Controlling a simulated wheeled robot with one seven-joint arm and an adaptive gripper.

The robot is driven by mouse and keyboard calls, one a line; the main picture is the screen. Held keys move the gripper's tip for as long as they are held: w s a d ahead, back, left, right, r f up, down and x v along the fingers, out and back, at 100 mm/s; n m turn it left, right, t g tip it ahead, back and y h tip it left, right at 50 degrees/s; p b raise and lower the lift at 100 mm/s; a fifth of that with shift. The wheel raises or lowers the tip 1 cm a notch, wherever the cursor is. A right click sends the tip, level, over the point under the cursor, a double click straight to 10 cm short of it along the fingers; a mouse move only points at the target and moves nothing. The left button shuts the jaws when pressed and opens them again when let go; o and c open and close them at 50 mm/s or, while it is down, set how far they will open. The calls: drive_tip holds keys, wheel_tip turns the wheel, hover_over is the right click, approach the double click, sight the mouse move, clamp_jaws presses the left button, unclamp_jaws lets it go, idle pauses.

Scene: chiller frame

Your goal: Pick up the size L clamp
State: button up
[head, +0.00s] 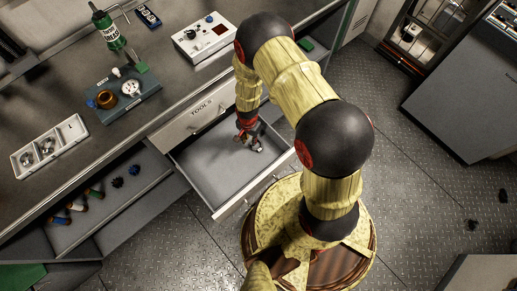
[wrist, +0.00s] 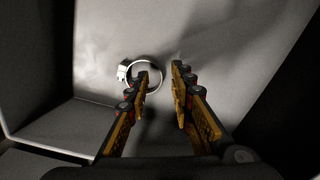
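A metal ring clamp (wrist: 124,72) with a small pale block on its left side lies on the floor of the open drawer (wrist: 210,40) in the wrist view. No size mark on it is readable. My gripper (wrist: 161,76) is open above it, with an empty gap between the fingers. The left fingertip overlaps the ring's lower part in the picture; the right finger is right of the ring. Touching or not, I cannot tell.
A white compartment tray (head: 50,146) with small metal parts and an L mark stands on the bench at left. A lower drawer (head: 115,205) holds several small items. The drawer walls surround my gripper.

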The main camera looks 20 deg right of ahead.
wheel_tip(320, 180, down, 3)
drive_tip(key=shift+r, duration=0.2)
clamp_jaws()
idle(0.3)
